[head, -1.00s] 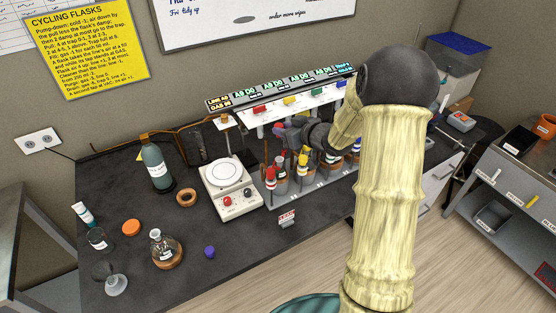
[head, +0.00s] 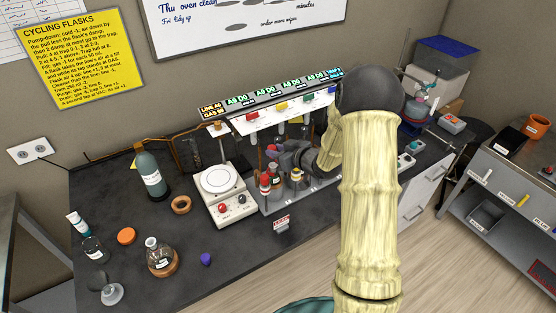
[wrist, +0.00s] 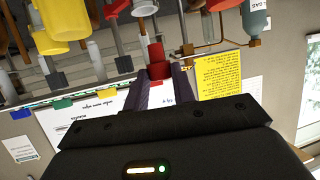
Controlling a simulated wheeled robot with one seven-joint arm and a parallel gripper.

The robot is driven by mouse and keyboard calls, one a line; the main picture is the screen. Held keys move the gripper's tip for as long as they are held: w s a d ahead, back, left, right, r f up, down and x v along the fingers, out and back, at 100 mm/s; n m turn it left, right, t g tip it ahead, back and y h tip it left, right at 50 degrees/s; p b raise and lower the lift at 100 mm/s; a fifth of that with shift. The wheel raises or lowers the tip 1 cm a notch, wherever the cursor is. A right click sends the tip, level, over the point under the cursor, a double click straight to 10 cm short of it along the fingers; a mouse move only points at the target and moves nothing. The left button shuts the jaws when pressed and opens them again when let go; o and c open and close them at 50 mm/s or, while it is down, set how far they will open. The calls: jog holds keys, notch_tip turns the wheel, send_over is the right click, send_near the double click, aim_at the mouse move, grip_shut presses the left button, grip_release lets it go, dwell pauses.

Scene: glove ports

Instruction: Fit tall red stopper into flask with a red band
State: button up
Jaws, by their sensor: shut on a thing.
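My gripper (wrist: 160,85) is shut on a red stopper (wrist: 156,62), which sits between the dark fingertips in the wrist view. In the head view my gripper (head: 280,150) is over the left part of the bench rack, with red at its tips. Just below stand small stoppered vessels, one with a red top (head: 265,180) and one with a yellow top (head: 297,174). I cannot tell which flask bears a red band. The clear flask (head: 152,245) on a cork ring at the front left shows no clear red band.
A hotplate (head: 220,182) stands left of the rack. A green bottle (head: 150,175), a cork ring (head: 181,205), an orange lid (head: 126,236) and a purple stopper (head: 206,259) are on the dark bench. The valve panel (head: 275,115) overhangs the rack. Bare bench lies front centre.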

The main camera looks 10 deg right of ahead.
notch_tip(320, 180, down, 4)
jog(key=shift+w+r+p, duration=0.1)
jog(key=shift+p, duration=0.4)
jog(key=o, duration=1)
jog(key=shift+c, duration=0.2)
jog(key=shift+d, duration=0.1)
jog(key=b+v, duration=0.3)
jog(key=v, duration=0.9)
